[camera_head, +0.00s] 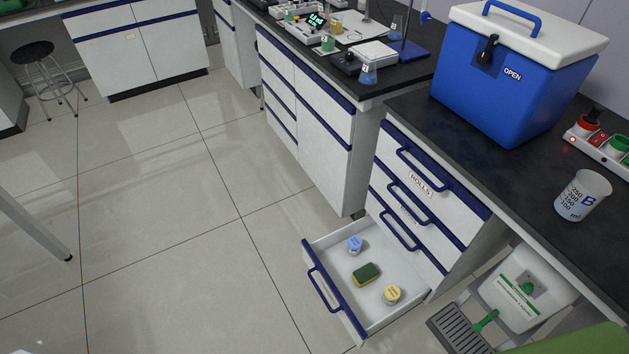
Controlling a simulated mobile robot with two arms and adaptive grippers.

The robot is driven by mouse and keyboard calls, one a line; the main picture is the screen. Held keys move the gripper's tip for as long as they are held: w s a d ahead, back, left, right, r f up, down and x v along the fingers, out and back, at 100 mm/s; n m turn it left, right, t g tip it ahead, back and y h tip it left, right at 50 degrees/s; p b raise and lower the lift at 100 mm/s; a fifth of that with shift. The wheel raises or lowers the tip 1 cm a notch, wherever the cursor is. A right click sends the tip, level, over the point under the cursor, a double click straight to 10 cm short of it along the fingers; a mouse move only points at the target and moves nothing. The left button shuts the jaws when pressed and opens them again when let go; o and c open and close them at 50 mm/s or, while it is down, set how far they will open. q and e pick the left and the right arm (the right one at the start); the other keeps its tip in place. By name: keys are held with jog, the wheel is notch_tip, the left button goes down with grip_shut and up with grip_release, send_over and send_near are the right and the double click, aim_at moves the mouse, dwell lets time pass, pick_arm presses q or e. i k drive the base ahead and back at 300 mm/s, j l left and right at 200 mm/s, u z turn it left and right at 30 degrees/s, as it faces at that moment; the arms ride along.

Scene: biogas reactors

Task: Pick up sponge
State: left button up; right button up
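A sponge (367,274), dark green on top with a yellow-brown side, lies flat in the open bottom drawer (326,245) of the right-hand cabinet. It lies between a blue-labelled round container (355,245) and a yellow-labelled one (391,294), apart from both. The drawer is pulled well out and its blue handle faces left. Neither of my grippers shows in the head view.
The drawers above, one labelled ROLLS (421,185), are shut. A blue cooler box (509,81) and a beaker (583,195) marked B stand on the dark counter. A white bin (527,293) stands right of the drawer. The tiled floor (190,240) to its left is clear.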

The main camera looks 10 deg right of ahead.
aim_at(364, 275)
jog(key=j+z, duration=0.15)
jog(key=z, duration=1.7)
jog(key=k+j, duration=0.15)
jog(key=k, duration=0.25)
jog(key=k+j, duration=0.1)
jog(key=k, duration=0.35)
